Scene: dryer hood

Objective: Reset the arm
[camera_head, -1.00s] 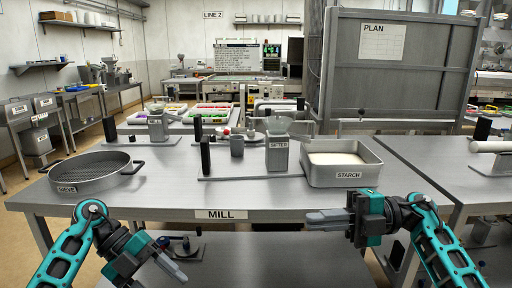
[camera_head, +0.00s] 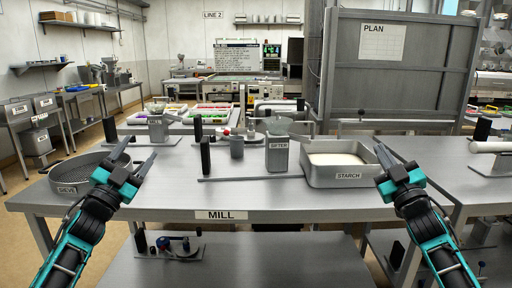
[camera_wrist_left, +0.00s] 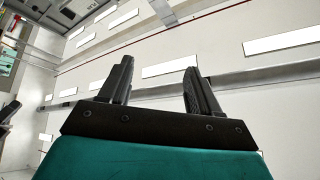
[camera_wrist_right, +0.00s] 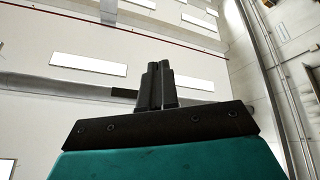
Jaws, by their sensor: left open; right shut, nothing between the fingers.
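My left gripper (camera_head: 136,158) is open and empty, raised in front of the sieve (camera_head: 65,186) at the left of the mill table. Its two spread fingers also show in the left wrist view (camera_wrist_left: 158,85). My right gripper (camera_head: 382,155) is shut and empty, in front of the right edge of the starch tray (camera_head: 347,182). Its fingers are together in the right wrist view (camera_wrist_right: 157,82). Both arms point up and forward, and both wrist views show mostly ceiling, wall and lights. My left arm hides part of the sieve.
The steel mill table (camera_head: 300,205) holds the sifter (camera_head: 278,156), a small grey cup (camera_head: 237,147) and a dark upright post (camera_head: 205,155). The table's front middle is clear. A lower shelf (camera_head: 260,262) carries a small device. Another table (camera_head: 460,165) stands at the right.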

